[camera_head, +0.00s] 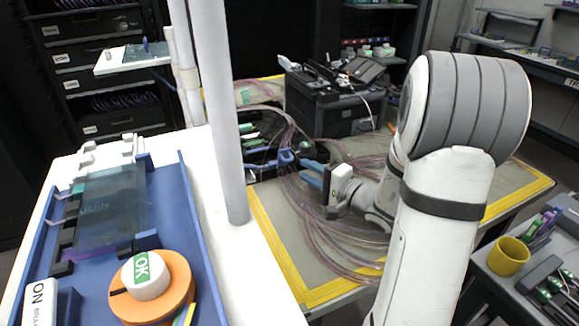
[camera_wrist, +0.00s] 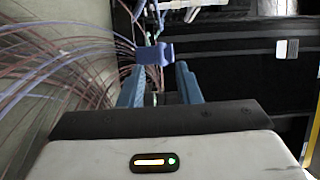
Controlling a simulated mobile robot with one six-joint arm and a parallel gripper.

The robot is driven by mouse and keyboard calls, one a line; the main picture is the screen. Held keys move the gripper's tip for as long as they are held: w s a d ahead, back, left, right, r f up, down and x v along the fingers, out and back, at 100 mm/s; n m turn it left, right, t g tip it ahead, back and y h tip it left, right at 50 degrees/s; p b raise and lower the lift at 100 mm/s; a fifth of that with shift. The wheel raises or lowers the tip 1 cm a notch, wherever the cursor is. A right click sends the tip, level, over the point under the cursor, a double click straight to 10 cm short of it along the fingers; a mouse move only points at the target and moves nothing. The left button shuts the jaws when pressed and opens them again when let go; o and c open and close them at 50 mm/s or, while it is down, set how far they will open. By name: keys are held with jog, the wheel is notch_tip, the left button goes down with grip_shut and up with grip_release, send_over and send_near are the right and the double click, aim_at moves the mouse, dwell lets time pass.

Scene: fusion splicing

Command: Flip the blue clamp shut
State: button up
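The blue clamp (camera_wrist: 155,54) shows in the wrist view just beyond and between my fingertips, with thin fibres running to it from the left. It also shows in the head view (camera_head: 286,157) at the near edge of the black tray. I cannot tell for sure whether its flap is up or down. My gripper (camera_wrist: 158,80) is open, its two blue fingers apart with nothing gripped between them. In the head view my gripper (camera_head: 312,172) reaches leftward at the clamp from the right, just short of it.
Pink fibre bundles (camera_head: 310,235) loop over the yellow-edged mat under my arm. A black splicer case (camera_head: 335,100) stands behind the clamp. A pale post (camera_head: 215,100) rises left of it. A blue tray (camera_head: 185,215) with an orange disc lies at the left; a yellow cup (camera_head: 508,256) stands right.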

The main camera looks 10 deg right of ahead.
aim_at(288, 161)
jog(key=x, duration=0.6)
jog(key=shift+a, duration=0.1)
jog(key=shift+s, duration=0.1)
jog(key=shift+c, duration=0.3)
grip_shut()
jog(key=shift+a, duration=0.15)
jog(key=shift+r+g, duration=0.1)
jog(key=shift+g, duration=0.2)
